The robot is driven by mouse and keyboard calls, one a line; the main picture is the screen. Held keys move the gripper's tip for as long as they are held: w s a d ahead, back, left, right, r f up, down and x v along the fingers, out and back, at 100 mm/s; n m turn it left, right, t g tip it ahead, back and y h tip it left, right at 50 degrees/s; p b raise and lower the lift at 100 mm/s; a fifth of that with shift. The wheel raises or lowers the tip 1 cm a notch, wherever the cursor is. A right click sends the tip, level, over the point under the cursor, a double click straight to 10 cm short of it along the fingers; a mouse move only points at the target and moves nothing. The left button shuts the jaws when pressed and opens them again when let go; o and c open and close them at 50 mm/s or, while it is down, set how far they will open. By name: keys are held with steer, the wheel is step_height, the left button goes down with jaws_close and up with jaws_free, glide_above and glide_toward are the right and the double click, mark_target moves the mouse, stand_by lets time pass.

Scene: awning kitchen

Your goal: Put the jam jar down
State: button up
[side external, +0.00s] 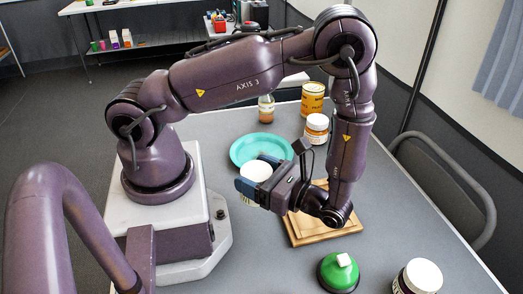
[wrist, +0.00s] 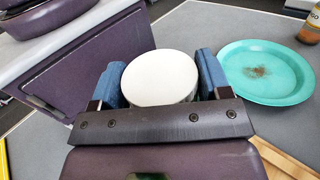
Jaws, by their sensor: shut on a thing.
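My gripper (side external: 256,175) is shut on a white-lidded jar, which I take as the jam jar (side external: 257,171). In the wrist view the jar's round white lid (wrist: 160,78) sits between the two blue finger pads, and the lid hides the jar's body. In the side view the jar looks upright, in front of the teal plate (side external: 238,151) and left of the wooden board (side external: 297,230). I cannot tell whether its base touches the table.
An orange jar with a white lid (side external: 317,128), a yellow can (side external: 313,98) and a small bottle (side external: 266,108) stand behind. A green domed item (side external: 338,274) and a dark white-lidded jar (side external: 420,278) stand at the front. Grey table (side external: 262,265) is clear at front left.

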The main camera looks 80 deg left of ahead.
steer(key=s+a+r+m+t+y, duration=0.25)
steer(key=s+a+r, duration=0.4)
steer(key=a, duration=0.35)
steer(key=shift+h, duration=0.25)
steer(key=w+a+f, duration=0.4)
steer(key=w+a, duration=0.1)
steer(key=w+a+f, duration=0.5)
steer(key=shift+w+f, duration=0.2)
steer(key=shift+w, duration=0.05)
steer(key=shift+f, duration=1.6)
steer(key=o, duration=1.1)
steer(key=shift+f, duration=0.15)
steer(key=shift+c, duration=0.2)
